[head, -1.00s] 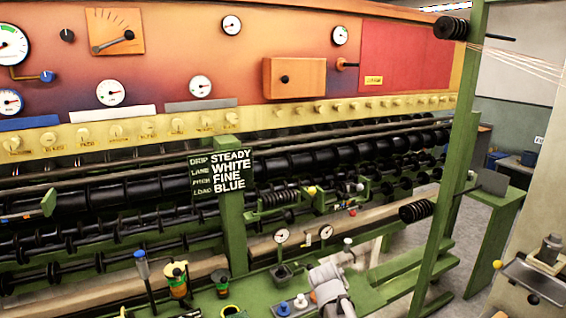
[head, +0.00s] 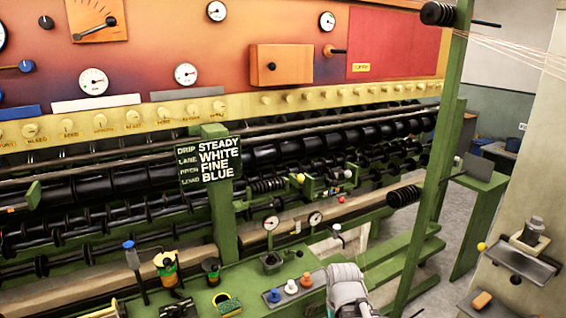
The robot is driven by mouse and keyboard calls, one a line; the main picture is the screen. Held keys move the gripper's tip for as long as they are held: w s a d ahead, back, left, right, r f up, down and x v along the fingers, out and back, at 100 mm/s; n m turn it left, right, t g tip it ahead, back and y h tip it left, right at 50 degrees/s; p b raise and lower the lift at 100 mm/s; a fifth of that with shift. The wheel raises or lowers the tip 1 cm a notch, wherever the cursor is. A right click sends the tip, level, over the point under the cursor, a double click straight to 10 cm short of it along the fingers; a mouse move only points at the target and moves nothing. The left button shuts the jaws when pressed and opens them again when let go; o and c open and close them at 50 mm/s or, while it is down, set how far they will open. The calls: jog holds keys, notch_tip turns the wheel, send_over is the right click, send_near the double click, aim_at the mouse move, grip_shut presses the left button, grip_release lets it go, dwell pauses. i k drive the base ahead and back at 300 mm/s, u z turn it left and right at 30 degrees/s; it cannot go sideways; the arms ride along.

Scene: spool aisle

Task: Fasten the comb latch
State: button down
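I cannot pick out the comb latch with certainty. A green carriage (head: 322,185) with small coloured knobs sits on the roller bed in the head view, right of the sign, too small to read in detail. An orange box (head: 282,66) with a dark knob is on the panel, with a small lever (head: 334,50) beside it. A rounded grey-white part of my arm (head: 346,284) rises from the bottom edge, over the green bench. My gripper's fingertips do not show.
The green bench (head: 240,279) carries a blue-topped upright tool (head: 133,268), spools and a tray of coloured pegs (head: 292,290). A green post (head: 433,160) stands at right. A grey shelf (head: 522,264) is at far right. Grey floor (head: 445,240) is open beyond the post.

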aim_at(300, 178)
jog(key=k, duration=1.3)
jog(key=z, duration=0.25)
jog(key=i, duration=0.6)
jog(key=z, duration=0.45)
jog(key=i, duration=1.05)
jog(key=u, duration=0.45)
